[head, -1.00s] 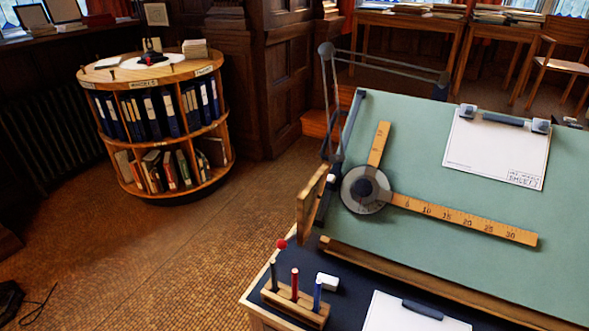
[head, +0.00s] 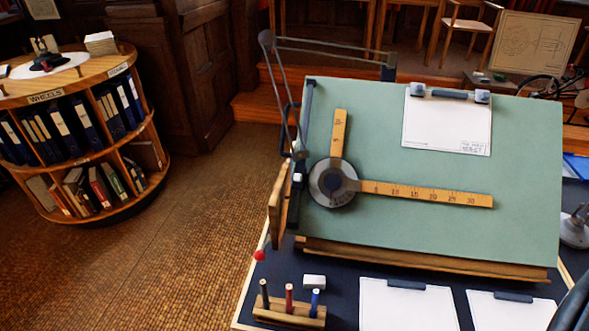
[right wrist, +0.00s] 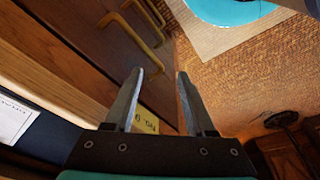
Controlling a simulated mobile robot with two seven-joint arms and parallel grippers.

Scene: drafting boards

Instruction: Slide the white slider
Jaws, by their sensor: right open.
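A small white block (head: 298,178), which looks like the white slider, sits at the left edge of the tilted green drafting board (head: 450,225) in the head view. It is beside the round grey head of the drafting arm (head: 333,182). It is too small to show how it is mounted. My right gripper (right wrist: 160,73) is open and empty in the right wrist view, above wooden drawer fronts and the floor. The slider does not show in that view. My left gripper is in neither view.
A pen holder (head: 289,313) and a white eraser (head: 314,281) stand in front of the board, near white clipboards (head: 408,305). A wooden ruler (head: 430,193) crosses the board. Brass drawer handles (right wrist: 125,38) stick out near my right gripper. Open floor lies left of the desk.

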